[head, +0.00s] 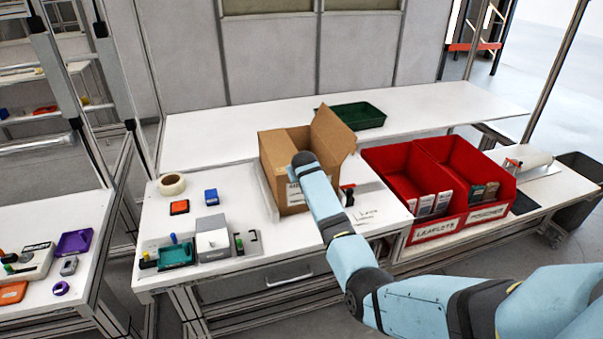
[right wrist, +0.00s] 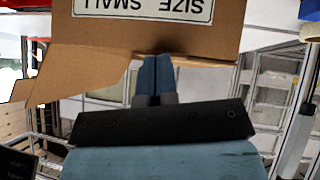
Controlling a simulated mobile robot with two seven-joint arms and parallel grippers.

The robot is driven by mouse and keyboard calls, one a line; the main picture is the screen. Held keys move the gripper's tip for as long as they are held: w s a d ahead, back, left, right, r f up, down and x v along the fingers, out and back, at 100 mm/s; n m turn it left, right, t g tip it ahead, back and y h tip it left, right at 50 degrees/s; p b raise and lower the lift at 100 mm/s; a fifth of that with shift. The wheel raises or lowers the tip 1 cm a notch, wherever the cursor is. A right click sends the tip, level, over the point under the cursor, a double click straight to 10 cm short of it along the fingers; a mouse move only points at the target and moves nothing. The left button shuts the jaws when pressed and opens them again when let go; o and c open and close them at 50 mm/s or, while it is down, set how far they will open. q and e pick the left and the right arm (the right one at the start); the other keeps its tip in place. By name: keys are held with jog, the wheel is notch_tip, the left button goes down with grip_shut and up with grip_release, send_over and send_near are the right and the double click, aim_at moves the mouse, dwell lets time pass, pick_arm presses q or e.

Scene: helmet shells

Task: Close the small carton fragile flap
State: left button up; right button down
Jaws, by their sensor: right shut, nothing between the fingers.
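The small brown carton (head: 275,153) stands on the white bench with its top at least partly open. A tall flap (head: 332,133) stands up on its right side, leaning outward. My right arm reaches across the carton's front and hides part of it. In the right wrist view, upside down, the carton (right wrist: 190,35) shows a "SIZE SMALL" label (right wrist: 145,8). My right gripper (right wrist: 153,62) is shut and empty, with its fingertips at the carton's edge; I cannot tell whether they touch. A "fragile" marking is not readable. My left gripper is out of view.
Red bins (head: 412,185) with boxes stand right of the carton. A green tray (head: 358,116) lies behind it. A tape roll (head: 172,184), a blue block (head: 211,196) and a grey box (head: 212,238) sit to the left. The rear white shelf is mostly clear.

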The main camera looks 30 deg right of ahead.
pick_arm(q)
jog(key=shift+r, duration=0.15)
pick_arm(e)
jog(key=shift+r, duration=0.1)
